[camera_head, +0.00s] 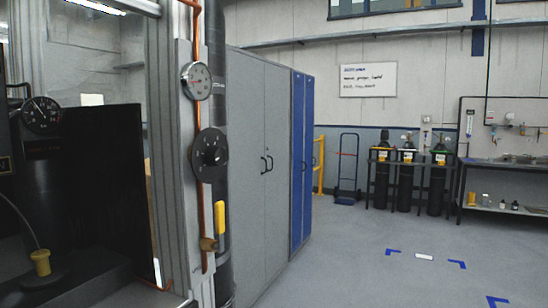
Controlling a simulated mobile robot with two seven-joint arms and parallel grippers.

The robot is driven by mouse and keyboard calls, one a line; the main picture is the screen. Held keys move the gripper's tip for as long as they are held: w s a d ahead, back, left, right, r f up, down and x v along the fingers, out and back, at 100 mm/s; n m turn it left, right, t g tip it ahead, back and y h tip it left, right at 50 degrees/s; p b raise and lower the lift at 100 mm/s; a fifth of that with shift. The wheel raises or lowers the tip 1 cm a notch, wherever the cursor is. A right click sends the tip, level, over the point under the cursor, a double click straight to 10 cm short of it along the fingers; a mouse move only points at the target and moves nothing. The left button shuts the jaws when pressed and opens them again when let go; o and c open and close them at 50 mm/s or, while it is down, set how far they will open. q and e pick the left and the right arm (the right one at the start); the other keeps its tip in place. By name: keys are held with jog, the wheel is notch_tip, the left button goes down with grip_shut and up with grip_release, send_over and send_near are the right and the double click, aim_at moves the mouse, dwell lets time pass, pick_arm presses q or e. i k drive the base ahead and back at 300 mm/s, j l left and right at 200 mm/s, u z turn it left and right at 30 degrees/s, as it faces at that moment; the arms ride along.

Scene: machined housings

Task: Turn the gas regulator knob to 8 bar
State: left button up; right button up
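A round black knob (210,154) with pale markings is mounted on the upright panel at the left, probably the regulator knob. A white-faced gauge (197,81) sits above it; its reading is too small to tell. A copper pipe (200,218) runs down the panel to a brass fitting (208,244) beside a yellow lever handle (220,219). A black gauge (41,114) with a white needle shows at the far left. Neither of my grippers is in view, and nothing touches the knob.
Grey cabinets (262,160) with a blue end door (301,150) stand right of the panel. A blue hand truck (347,165), racked gas cylinders (405,180) and a bench (507,168) line the back wall. The floor (370,225) is clear, with blue corner marks.

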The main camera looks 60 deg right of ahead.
aim_at(215, 156)
jog(key=z, duration=1.4)
